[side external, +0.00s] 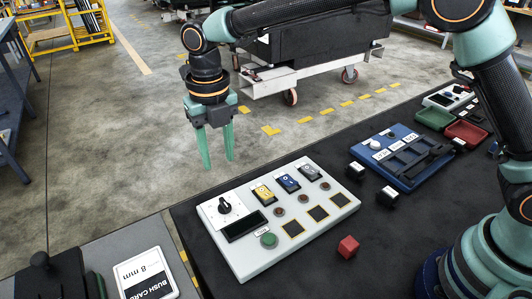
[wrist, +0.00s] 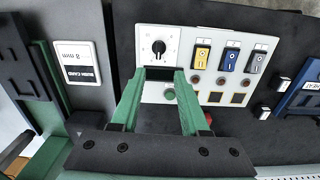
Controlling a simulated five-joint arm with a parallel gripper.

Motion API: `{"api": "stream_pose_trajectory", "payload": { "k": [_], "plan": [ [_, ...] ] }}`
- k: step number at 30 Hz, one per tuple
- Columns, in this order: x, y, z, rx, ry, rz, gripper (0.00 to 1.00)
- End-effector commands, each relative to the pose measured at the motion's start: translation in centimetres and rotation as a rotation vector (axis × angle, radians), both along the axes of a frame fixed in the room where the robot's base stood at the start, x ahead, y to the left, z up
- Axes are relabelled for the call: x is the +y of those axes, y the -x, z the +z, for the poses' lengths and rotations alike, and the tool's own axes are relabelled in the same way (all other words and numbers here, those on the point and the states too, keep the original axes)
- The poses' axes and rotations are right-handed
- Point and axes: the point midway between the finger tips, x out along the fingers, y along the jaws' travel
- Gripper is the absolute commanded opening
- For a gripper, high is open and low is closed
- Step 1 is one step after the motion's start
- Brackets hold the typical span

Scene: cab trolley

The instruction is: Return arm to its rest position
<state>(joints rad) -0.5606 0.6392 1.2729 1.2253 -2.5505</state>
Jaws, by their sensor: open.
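My gripper (side external: 219,164) hangs open and empty in the air, above and behind the white control panel's left end in the side external view. Its two green fingers point down and also show in the wrist view (wrist: 163,76), overlapping the panel's lower left part. The panel (side external: 242,258) lies on the dark table. My arm is raised and reaches across the top of the picture.
A red cube (side external: 347,247) lies in front of the panel. Two black-and-white blocks (side external: 388,195) stand to its right, near a blue tray (side external: 398,178). Green and red trays (side external: 466,134) lie farther right. A white "BUSH CARD" plate (side external: 146,276) is at lower left. Air around my gripper is clear.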

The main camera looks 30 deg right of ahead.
Motion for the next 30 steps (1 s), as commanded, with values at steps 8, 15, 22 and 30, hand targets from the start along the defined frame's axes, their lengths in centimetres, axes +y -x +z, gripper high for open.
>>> {"api": "stream_pose_trajectory", "payload": {
  "k": [8,15,22,30],
  "plan": [
    [-6.4,0.4,5.1,-0.072,-0.067,-0.572,0.45],
    [-13.6,3.0,9.0,-0.125,-0.186,-1.271,0.45],
    [-19.6,7.0,10.6,-0.139,-0.346,-1.930,0.45],
    [-24.8,12.0,9.9,-0.087,-0.593,-2.642,0.45]
  ]
}}
